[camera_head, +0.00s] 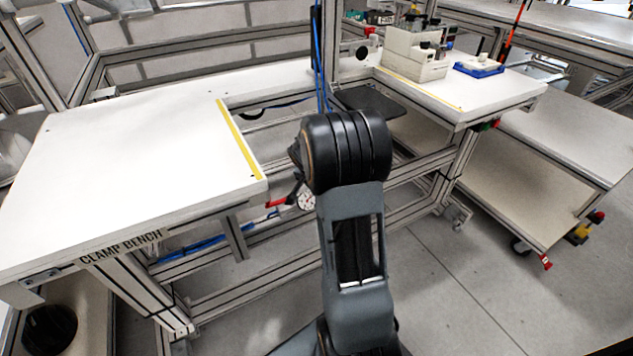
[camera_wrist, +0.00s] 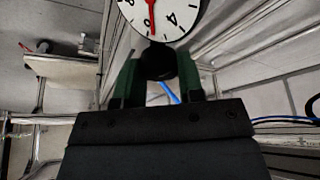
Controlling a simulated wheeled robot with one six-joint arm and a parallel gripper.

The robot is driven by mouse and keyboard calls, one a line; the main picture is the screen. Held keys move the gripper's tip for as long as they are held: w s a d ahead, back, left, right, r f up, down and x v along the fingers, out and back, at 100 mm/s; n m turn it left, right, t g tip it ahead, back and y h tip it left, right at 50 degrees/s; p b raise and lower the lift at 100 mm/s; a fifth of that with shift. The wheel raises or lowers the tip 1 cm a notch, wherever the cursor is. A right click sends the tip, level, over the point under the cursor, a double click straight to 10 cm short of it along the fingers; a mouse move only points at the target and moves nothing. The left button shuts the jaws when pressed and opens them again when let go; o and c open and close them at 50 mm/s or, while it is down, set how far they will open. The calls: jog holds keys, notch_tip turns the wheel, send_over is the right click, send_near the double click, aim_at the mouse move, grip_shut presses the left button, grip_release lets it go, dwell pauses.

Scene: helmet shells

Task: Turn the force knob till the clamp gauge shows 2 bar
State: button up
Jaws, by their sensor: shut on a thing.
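The clamp gauge (camera_wrist: 172,10) is a white dial with a black rim at the top of the wrist view, cut off by the edge. Its red needle points down in the picture beside a round digit; I cannot read an exact value. The force knob (camera_wrist: 158,63) is black and sits just below the gauge. My gripper (camera_wrist: 160,75) has green-edged fingers, one on each side of the knob, shut on it. In the head view the gauge (camera_head: 306,200) shows small beside my arm, which hides my gripper and the knob.
The white clamp bench (camera_head: 130,150) has a yellow strip along its inner edge. A second white worktop (camera_head: 450,95) at right carries a beige fixture (camera_head: 412,55) and a blue tray (camera_head: 478,69). A red-ended lever (camera_head: 276,204) is beside the gauge. Grey floor is open at lower right.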

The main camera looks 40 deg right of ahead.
jog(key=n+p, duration=0.1)
jog(key=p, duration=0.1)
jog(key=n+y+p, duration=0.1)
jog(key=n+p, duration=0.1)
jog(key=shift+s+r+t+p, duration=0.15)
jog(key=shift+r+t+p, duration=0.15)
jog(key=shift+r+t, duration=0.1)
jog(key=n+p, duration=0.1)
jog(key=p, duration=0.1)
jog(key=n+p, duration=0.1)
jog(key=p, duration=0.1)
jog(key=shift+f+n+t+y+p, duration=0.2)
jog(key=shift+n+t+y+p, duration=0.1)
jog(key=shift+p, duration=0.05)
jog(key=shift+d+f+n+p, duration=0.1)
jog(key=shift+f+n+p, duration=0.15)
jog(key=shift+n+p, duration=0.25)
jog(key=o, duration=0.9)
jog(key=p+v, duration=0.3)
jog(key=v, duration=1)
jog(key=shift+s+r, duration=0.2)
jog(key=shift+r, duration=0.2)
